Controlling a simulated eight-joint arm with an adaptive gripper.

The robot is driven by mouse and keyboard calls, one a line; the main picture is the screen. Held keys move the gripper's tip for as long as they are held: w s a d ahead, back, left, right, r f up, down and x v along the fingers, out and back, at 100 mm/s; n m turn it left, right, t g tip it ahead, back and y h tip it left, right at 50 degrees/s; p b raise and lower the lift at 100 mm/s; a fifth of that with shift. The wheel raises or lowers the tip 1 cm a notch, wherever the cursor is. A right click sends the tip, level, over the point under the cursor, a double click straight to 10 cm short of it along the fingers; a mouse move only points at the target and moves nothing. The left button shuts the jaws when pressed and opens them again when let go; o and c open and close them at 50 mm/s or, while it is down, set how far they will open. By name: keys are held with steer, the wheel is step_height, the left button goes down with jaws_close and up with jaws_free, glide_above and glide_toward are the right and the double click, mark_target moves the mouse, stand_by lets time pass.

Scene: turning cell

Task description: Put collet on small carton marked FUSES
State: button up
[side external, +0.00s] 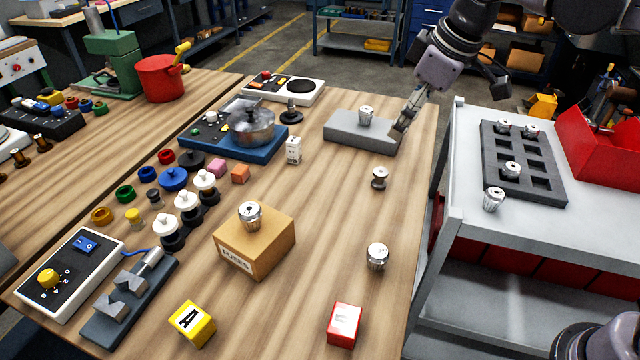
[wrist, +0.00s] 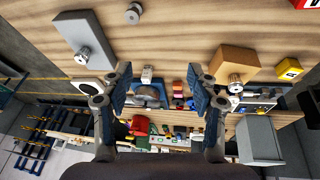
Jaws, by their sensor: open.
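The small tan carton marked FUSES (side external: 262,257) stands on the wooden table, and a silver collet (side external: 250,214) stands upright on its top. In the wrist view the carton (wrist: 232,60) is at the right with that collet (wrist: 235,82). Another collet (side external: 366,115) stands on a grey block (side external: 345,132) at the back; it shows at the left in the wrist view (wrist: 82,54). A third collet (side external: 377,256) stands on the table right of the carton. My gripper (wrist: 160,90) is open, with nothing between its fingers. In the side view it is by the grey block's right end.
A small metal spool-like part (side external: 379,178) stands on the table between the grey block and the third collet. A yellow cube (side external: 192,323) and a red cube (side external: 343,324) lie in front. A cart at right holds a dark tray (side external: 545,178) with several collets.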

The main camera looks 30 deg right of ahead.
steer(key=s+d+f+m+t+h, duration=0.1)
steer(key=s+d+f+m+t, duration=0.2)
steer(key=s+d+f+m, duration=0.4)
steer(key=s+d+f, duration=0.4)
steer(key=s+f, duration=0.1)
steer(key=shift+s+d, duration=0.25)
steer(key=shift+d, duration=0.15)
